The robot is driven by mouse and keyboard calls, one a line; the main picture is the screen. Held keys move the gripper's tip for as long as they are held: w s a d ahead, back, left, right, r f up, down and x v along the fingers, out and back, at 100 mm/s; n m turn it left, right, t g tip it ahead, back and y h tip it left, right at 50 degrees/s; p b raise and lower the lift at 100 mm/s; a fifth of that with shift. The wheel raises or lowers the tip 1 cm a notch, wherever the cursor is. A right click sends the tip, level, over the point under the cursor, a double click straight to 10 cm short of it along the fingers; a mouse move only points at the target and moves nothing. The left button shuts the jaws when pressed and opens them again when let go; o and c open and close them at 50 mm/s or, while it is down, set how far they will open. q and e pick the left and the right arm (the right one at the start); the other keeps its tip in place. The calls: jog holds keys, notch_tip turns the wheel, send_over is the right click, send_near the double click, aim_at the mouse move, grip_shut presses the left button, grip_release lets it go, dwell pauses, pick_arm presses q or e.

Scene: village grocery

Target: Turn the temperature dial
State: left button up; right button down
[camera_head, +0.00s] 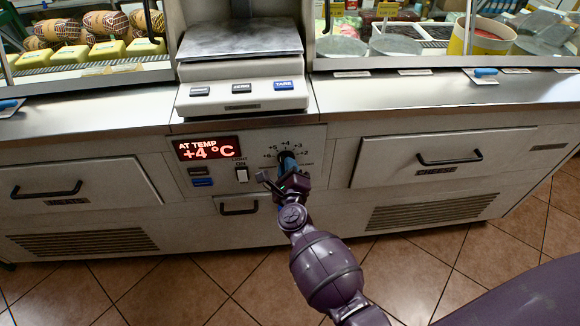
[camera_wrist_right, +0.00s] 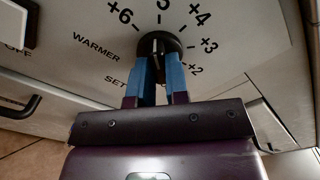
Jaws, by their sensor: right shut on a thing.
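The black temperature dial (camera_wrist_right: 172,44) sits on the light front panel, ringed by printed numbers from +2 to +6; its top also shows in the head view (camera_head: 285,154). My right gripper (camera_wrist_right: 160,72) is shut on the dial, one blue finger on each side of the knob. In the head view my right gripper (camera_head: 288,164) covers much of the dial. The red display (camera_head: 208,149) left of the dial reads "AT TEMP +4 °C". Which number the knob points to is hard to tell. My left gripper is not in view.
A light switch (camera_head: 241,175) and small dark and blue buttons (camera_head: 202,182) sit left of the dial. A drawer handle (camera_head: 238,207) is just below. A scale (camera_head: 240,92) stands on the counter above. The tiled floor (camera_head: 420,275) in front is clear.

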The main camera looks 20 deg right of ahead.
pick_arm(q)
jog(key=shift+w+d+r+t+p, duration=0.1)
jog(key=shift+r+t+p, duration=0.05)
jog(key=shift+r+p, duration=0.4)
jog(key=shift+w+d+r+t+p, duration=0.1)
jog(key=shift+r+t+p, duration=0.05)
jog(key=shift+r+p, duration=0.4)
pick_arm(e)
jog(key=n, duration=0.5)
jog(key=shift+r, duration=0.1)
jog(key=shift+n, duration=0.4)
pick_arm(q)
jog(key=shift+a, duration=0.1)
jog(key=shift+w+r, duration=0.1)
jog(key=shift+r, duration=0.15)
pick_arm(e)
jog(key=c, duration=1.1)
grip_release()
jog(key=shift+s, duration=0.15)
pick_arm(q)
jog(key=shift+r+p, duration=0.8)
jog(key=shift+p, duration=0.15)
pick_arm(e)
jog(key=v, duration=1)
jog(key=shift+s+a, duration=0.1)
jog(key=shift+s, duration=0.2)
